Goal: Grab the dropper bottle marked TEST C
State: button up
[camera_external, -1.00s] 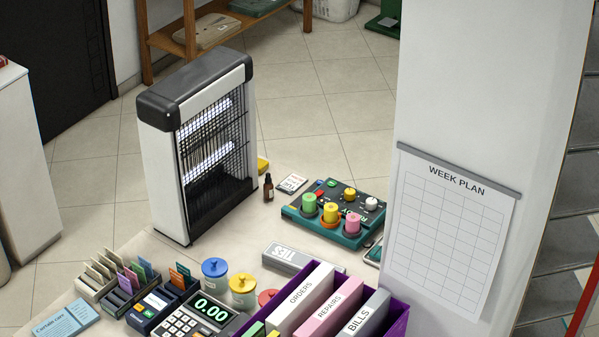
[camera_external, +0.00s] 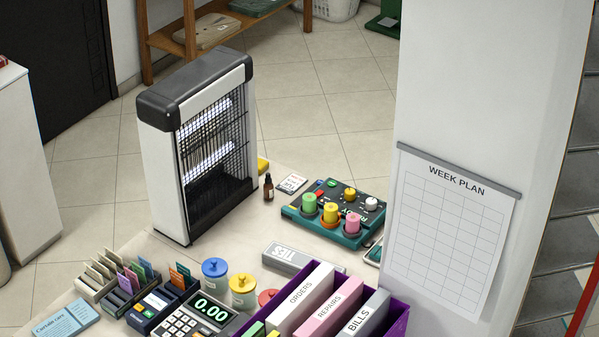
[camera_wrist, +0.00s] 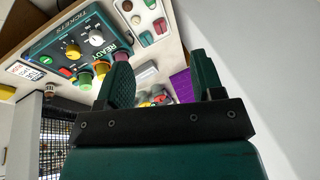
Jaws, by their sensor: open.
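A small dark brown dropper bottle (camera_external: 268,187) stands upright on the counter in the external view, just right of the insect-killer lamp. Its marking is not readable there. In the wrist view, a small item with lettering like "TEST" (camera_wrist: 48,89) shows at the left, between the control box and the lamp grille; it may be this bottle, but I cannot tell for sure. My gripper (camera_wrist: 163,75) shows in the wrist view with its two green fingers wide apart and nothing held between them. It is apart from the bottle and out of the external view.
The lamp (camera_external: 205,145) stands tall left of the bottle. A white card (camera_external: 291,183) and the green control box (camera_external: 336,212) with coloured knobs are to its right. Pots, a grey block (camera_external: 289,258) and a purple folder bin (camera_external: 397,322) lie in front. A white pillar (camera_external: 470,90) rises at right.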

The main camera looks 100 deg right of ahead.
jog(key=shift+o, duration=0.2)
jog(key=shift+w, duration=0.1)
jog(key=n+t+h+b, duration=0.1)
jog(key=t, duration=0.2)
send_over(269, 185)
jog(key=s+d, duration=0.1)
jog(key=d, duration=0.1)
notch_tip(269, 185, down, 20)
jog(key=shift+d+p+x, duration=0.2)
jog(key=shift+p+x, duration=0.1)
jog(key=shift+x, duration=1.2)
jog(key=shift+d+p+x, duration=0.15)
jog(key=shift+p+x, duration=0.1)
jog(key=shift+x, duration=1.2)
jog(key=shift+s+f, duration=0.1)
jog(key=shift+s, duration=0.05)
jog(key=c, duration=1)
jog(key=shift+s, duration=0.1)
